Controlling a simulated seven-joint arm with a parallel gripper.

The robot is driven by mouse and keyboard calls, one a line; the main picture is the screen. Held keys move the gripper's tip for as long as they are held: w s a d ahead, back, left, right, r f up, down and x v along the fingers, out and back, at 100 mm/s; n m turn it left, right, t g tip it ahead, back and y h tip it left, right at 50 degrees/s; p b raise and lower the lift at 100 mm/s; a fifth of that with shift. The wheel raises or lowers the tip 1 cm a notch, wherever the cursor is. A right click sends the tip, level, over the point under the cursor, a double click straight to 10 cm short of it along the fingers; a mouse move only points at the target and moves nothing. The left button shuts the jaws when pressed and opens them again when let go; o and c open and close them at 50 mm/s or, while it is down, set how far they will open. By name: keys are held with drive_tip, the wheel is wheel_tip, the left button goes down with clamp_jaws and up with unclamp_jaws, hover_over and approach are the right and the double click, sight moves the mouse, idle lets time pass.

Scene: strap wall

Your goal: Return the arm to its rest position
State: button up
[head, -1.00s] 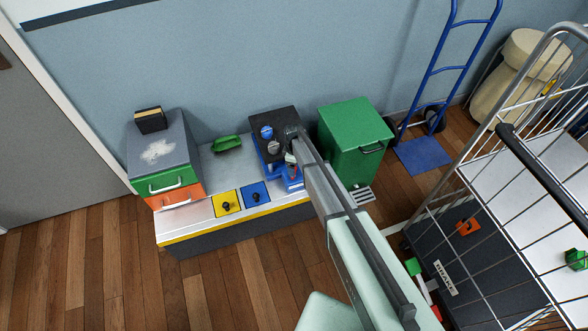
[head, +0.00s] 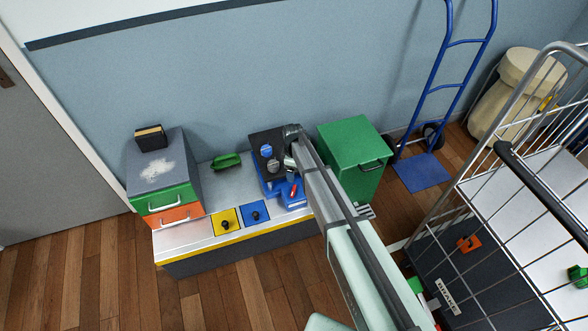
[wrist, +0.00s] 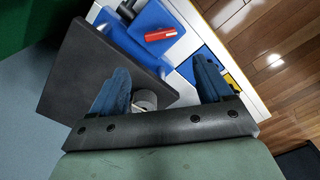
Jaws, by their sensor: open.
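My arm (head: 345,225) reaches up from the bottom of the head view to the bench (head: 185,237) by the wall. In the wrist view my gripper (wrist: 160,78) is open, with two blue fingers wide apart and nothing clearly held. A grey round piece (wrist: 145,98) shows beside the left finger, over a black panel (wrist: 90,70). I cannot tell how far it is from the finger. A red piece (wrist: 160,34) lies on a blue holder (wrist: 150,18). In the head view the arm's end hides part of the black panel (head: 263,138).
A green bin (head: 350,145) stands right of the bench. A drawer unit (head: 160,165) is at its left end, with yellow (head: 219,214) and blue (head: 262,205) plates in front. A blue hand truck (head: 448,85) and wire cart (head: 500,140) are at right. Floor at front left is clear.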

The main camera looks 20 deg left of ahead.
idle(0.3)
drive_tip(key=s+d+f+m+g, duration=0.2)
drive_tip(key=s+d+m, duration=0.4)
drive_tip(key=s+d, duration=0.8)
drive_tip(key=s+d+f+m+g, duration=0.2)
drive_tip(key=s+d+f+m, duration=0.3)
drive_tip(key=s+d, duration=0.9)
drive_tip(key=s+d+f+m+g, duration=0.2)
drive_tip(key=s+d+f+m, duration=0.2)
drive_tip(key=s+d+m, duration=0.4)
drive_tip(key=s+d, duration=0.3)
drive_tip(key=d, duration=0.4)
drive_tip(key=s+d, duration=0.3)
drive_tip(key=d, duration=0.5)
drive_tip(key=shift+m+g, duration=0.4)
drive_tip(key=shift+s, duration=0.1)
drive_tip(key=shift+c, duration=0.3)
